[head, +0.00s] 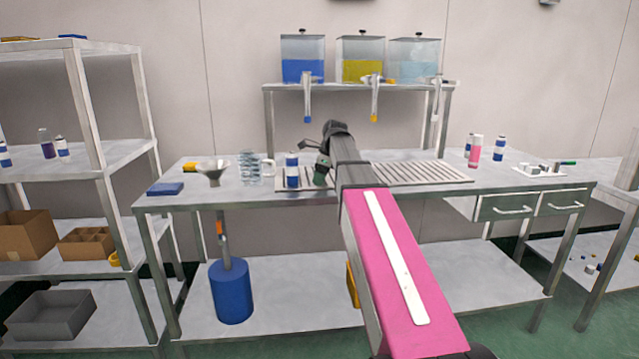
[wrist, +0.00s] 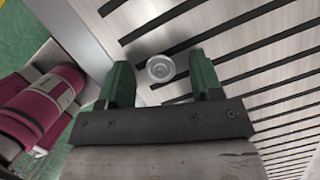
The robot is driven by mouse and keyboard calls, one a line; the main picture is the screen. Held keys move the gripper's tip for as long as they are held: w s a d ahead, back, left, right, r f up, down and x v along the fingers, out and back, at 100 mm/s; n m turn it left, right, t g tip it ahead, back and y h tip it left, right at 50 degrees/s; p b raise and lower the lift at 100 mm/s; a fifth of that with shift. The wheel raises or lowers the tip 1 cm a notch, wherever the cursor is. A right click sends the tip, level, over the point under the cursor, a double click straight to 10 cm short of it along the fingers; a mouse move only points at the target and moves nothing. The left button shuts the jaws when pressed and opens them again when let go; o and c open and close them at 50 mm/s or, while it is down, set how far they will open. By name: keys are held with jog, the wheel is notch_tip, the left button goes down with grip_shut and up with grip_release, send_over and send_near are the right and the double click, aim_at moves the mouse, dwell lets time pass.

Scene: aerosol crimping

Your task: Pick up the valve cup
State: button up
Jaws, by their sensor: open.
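The valve cup (wrist: 160,68) is a small round silvery disc with a raised centre. In the wrist view it lies on the slatted metal grate, between and just beyond the fingertips. My gripper (wrist: 161,75) is open, its two green fingers apart with nothing held between them. In the head view my gripper (head: 312,160) is low over the left part of the grate, beside a blue-and-white can. The cup cannot be made out in the head view.
The slatted grate (head: 430,172) covers the middle of the bench. A blue-and-white can (head: 292,171), stacked clear cups (head: 249,167) and a funnel (head: 213,171) stand left of my gripper. Dispenser nozzles (head: 375,98) hang above. A pink can (head: 475,150) stands at right.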

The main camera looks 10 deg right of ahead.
jog(key=c, duration=1)
jog(key=shift+r, duration=0.15)
